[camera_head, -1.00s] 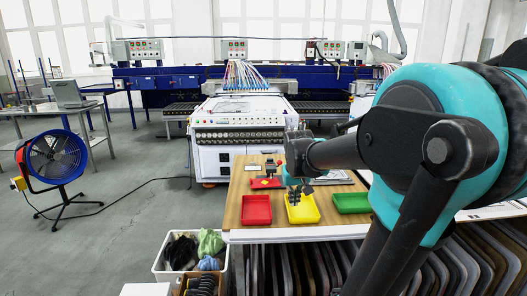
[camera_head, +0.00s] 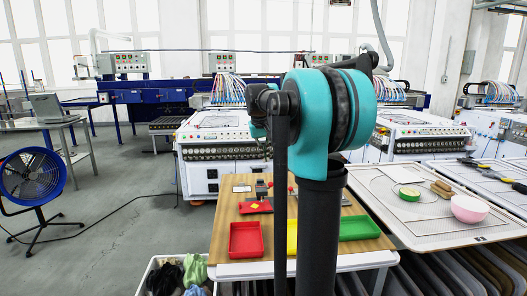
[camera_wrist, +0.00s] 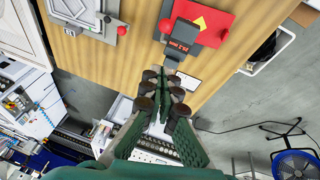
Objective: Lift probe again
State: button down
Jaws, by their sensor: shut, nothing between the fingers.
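My gripper (camera_wrist: 170,82) is in the wrist view, its green fingers shut with nothing between them, above the wooden table. Ahead of the fingertips is a small dark grey device (camera_wrist: 182,42) with a lit red display. It stands by a red pad (camera_wrist: 215,18) bearing a yellow diamond. In the head view the pad (camera_head: 256,206) lies behind the red tray (camera_head: 246,239), with the dark device (camera_head: 261,190) at its back. I cannot tell which item is the probe. My arm hides the gripper and part of the yellow tray (camera_head: 291,240) in the head view.
A green tray (camera_head: 359,228) is on the table's right side. Another device (camera_wrist: 84,12) with a red knob is at upper left in the wrist view. A screen table (camera_head: 440,225) with a pink bowl (camera_head: 469,208) stands at right. A blue fan (camera_head: 32,177) stands on the left floor.

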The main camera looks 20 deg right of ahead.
aim_at(270, 184)
jog(key=x, duration=0.5)
jog(key=shift+s+f, duration=0.1)
jog(key=shift+s, duration=0.1)
jog(key=s+f, duration=0.1)
jog(key=f, duration=0.1)
jog(key=shift+s+d+f, duration=0.15)
jog(key=shift+s+f, duration=0.25)
jog(key=shift+s+f, duration=0.85)
jog(key=shift+s, duration=0.15)
jog(key=shift+w, duration=0.15)
